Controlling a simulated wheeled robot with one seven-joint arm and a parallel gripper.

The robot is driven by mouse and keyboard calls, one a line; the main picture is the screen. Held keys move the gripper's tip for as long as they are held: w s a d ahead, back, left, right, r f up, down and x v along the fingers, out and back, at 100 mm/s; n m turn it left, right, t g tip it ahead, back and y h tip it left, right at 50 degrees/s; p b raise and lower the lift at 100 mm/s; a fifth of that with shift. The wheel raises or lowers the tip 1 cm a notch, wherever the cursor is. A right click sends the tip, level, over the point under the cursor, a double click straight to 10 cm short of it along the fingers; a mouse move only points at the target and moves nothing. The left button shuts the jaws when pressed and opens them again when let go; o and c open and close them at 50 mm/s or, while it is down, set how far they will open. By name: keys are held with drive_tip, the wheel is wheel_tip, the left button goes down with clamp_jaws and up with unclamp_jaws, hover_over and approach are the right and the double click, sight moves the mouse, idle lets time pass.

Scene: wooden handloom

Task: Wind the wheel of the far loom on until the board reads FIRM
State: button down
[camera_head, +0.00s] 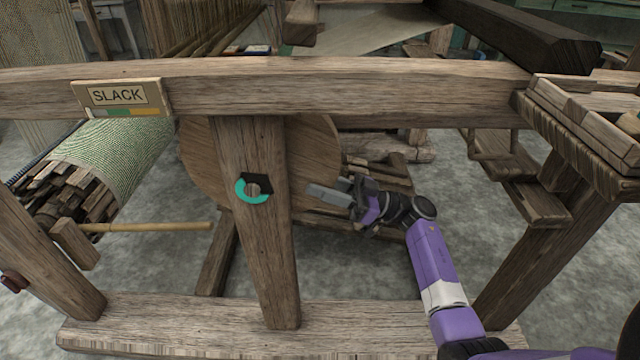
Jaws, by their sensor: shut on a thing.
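The board (118,97) on the loom's top beam reads SLACK, with a strip of coloured bands below the word. The wheel (313,150), a large round wooden disc, stands behind an upright post (262,240), which hides its middle. My gripper (314,190) reaches in from the right, its grey fingers at the wheel's lower right edge. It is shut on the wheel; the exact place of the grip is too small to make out. A teal ring with a black piece (252,188) sits on the post, left of my gripper.
A roll of pale green cloth (115,160) lies at left, with a thin wooden rod (150,227) below. The top beam (370,85) runs above my gripper and a low beam (180,325) crosses in front. Bare floor shows right of the post.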

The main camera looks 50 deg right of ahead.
sight(328, 171)
drive_tip(key=r+p, duration=0.1)
drive_tip(key=p, duration=0.2)
drive_tip(key=shift+s+d+r, duration=0.1)
drive_tip(key=shift+s, duration=0.05)
drive_tip(key=r+g+p, duration=0.1)
drive_tip(key=p, duration=0.2)
drive_tip(key=h+p, duration=0.1)
drive_tip(key=p, duration=0.2)
drive_tip(key=r+g+h+p, duration=0.1)
drive_tip(key=p, duration=0.3)
drive_tip(key=shift+s+d+r+g, duration=0.3)
drive_tip(key=shift+s+d, duration=0.05)
drive_tip(key=shift+s, duration=0.05)
drive_tip(key=shift+r+p, duration=0.1)
drive_tip(key=shift+p, duration=0.55)
drive_tip(key=shift+s, duration=0.1)
drive_tip(key=c, duration=1)
unclamp_jaws()
